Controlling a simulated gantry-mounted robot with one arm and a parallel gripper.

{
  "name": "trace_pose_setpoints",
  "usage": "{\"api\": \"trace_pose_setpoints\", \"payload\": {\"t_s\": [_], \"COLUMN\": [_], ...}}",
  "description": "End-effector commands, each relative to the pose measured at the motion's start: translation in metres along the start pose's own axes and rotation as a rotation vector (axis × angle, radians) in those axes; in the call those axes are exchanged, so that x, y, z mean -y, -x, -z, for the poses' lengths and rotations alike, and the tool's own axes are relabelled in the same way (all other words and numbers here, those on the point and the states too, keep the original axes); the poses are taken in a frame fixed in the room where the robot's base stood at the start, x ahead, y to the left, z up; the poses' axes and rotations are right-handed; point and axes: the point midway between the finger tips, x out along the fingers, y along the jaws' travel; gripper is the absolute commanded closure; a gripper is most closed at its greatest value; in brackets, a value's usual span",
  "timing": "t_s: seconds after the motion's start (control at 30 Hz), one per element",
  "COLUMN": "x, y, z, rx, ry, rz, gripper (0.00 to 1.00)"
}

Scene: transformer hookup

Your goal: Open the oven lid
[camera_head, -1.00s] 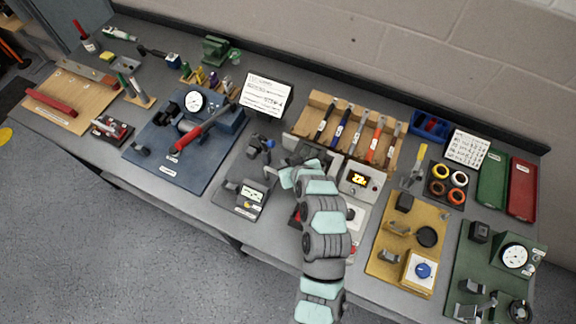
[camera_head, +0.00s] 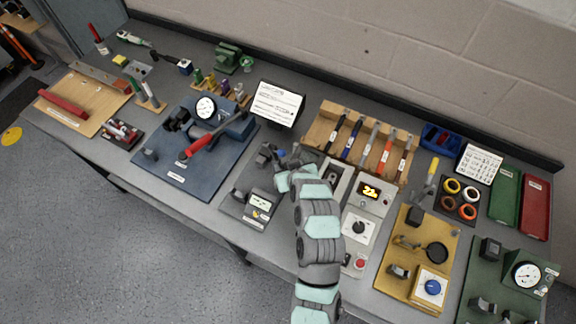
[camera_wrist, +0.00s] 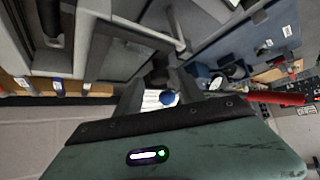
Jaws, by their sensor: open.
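In the head view my gripper (camera_head: 284,163) is at the oven's left side. I see nothing held between the fingers.
A wooden tool rack (camera_head: 360,143) stands behind the oven. A blue board (camera_head: 175,165) with a red-handled press lies left. A yellow board (camera_head: 395,275) is at the right.

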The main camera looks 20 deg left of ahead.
Motion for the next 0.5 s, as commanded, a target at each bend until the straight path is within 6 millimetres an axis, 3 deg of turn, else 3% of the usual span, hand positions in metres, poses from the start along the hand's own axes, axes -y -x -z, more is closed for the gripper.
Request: {"api": "trace_pose_setpoints", "payload": {"t_s": [0.27, 0.5], "x": [-0.001, -0.002], "y": [0.014, 0.056], "z": [-0.002, 0.000], "rx": [0.000, -0.007], "ry": [-0.003, 0.000], "rz": [-0.001, -0.005], "gripper": [0.54, 0.54]}}
